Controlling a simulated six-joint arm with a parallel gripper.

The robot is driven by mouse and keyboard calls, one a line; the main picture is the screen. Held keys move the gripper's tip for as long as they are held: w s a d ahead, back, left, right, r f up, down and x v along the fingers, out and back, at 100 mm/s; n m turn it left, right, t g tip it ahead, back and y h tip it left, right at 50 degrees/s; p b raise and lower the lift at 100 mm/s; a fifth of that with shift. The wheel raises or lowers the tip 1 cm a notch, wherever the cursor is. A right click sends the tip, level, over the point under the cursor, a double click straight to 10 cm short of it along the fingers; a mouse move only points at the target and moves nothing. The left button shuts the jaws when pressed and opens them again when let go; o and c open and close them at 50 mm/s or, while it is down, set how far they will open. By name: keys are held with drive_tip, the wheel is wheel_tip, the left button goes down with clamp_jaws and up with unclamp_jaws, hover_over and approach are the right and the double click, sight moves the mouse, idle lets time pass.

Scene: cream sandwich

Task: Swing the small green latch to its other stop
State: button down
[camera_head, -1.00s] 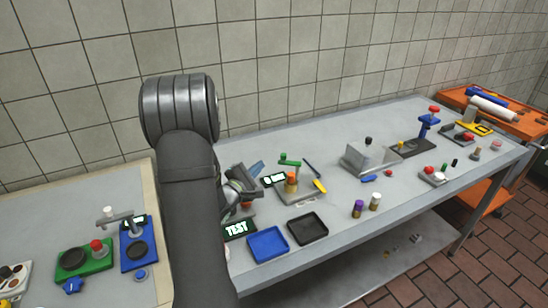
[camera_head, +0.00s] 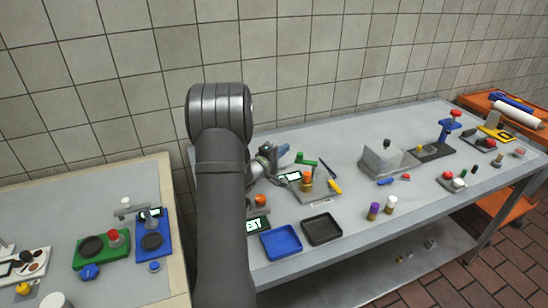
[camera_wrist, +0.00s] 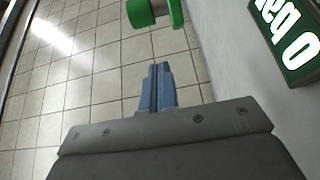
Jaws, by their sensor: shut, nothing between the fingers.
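The green latch (camera_head: 307,161) is a small bar with a knob, above an orange post (camera_head: 306,182) on a grey base (camera_head: 316,198) in the head view. In the wrist view its green end (camera_wrist: 140,12) shows at the top edge, cut off by the frame. My gripper (camera_head: 284,150) has blue fingers and is just left of the latch in the head view. In the wrist view the fingertips (camera_wrist: 159,66) are together and empty, pointing towards the green end with a gap between them. Whether any other part touches the latch cannot be told.
A yellow-handled tool (camera_head: 334,186) lies right of the base. Blue (camera_head: 281,255) and black (camera_head: 322,242) trays lie in front.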

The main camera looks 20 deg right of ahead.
drive_tip(key=s, duration=0.2)
drive_tip(key=s+d, duration=0.1)
drive_tip(key=shift+s+d, duration=0.15)
drive_tip(key=shift+s, duration=0.2)
